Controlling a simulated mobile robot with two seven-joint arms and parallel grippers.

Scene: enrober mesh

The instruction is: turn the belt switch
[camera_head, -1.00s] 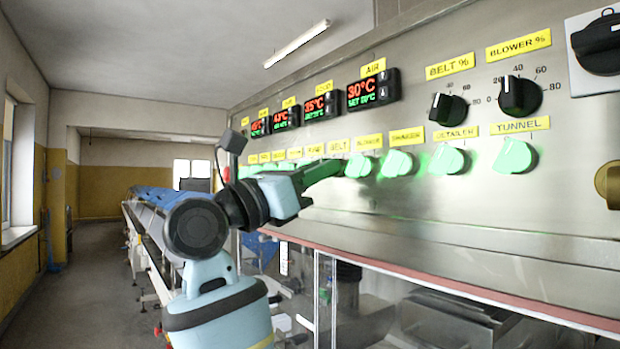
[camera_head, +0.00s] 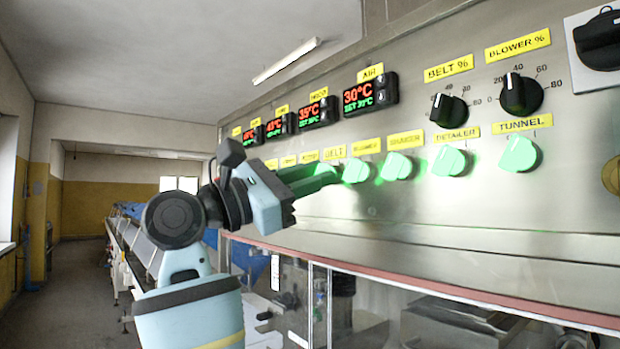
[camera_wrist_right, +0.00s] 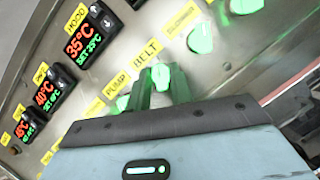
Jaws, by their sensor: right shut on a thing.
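The belt switch (camera_wrist_right: 161,76) is a green glowing knob under the yellow BELT label (camera_wrist_right: 147,53) in the right wrist view. My right gripper (camera_wrist_right: 162,84) has its two fingers on either side of this knob and is shut on it. In the head view my right gripper (camera_head: 328,177) reaches the panel just under the BELT label (camera_head: 334,152), and its fingers hide the belt switch there. My left gripper is in neither view.
The steel panel (camera_head: 400,212) carries a row of green knobs; the blower knob (camera_head: 357,170) is close right of my fingers. Above are red and green temperature displays (camera_head: 371,94) and black BELT % (camera_head: 448,109) and BLOWER % (camera_head: 520,94) dials. A reddish ledge (camera_head: 440,284) runs below.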

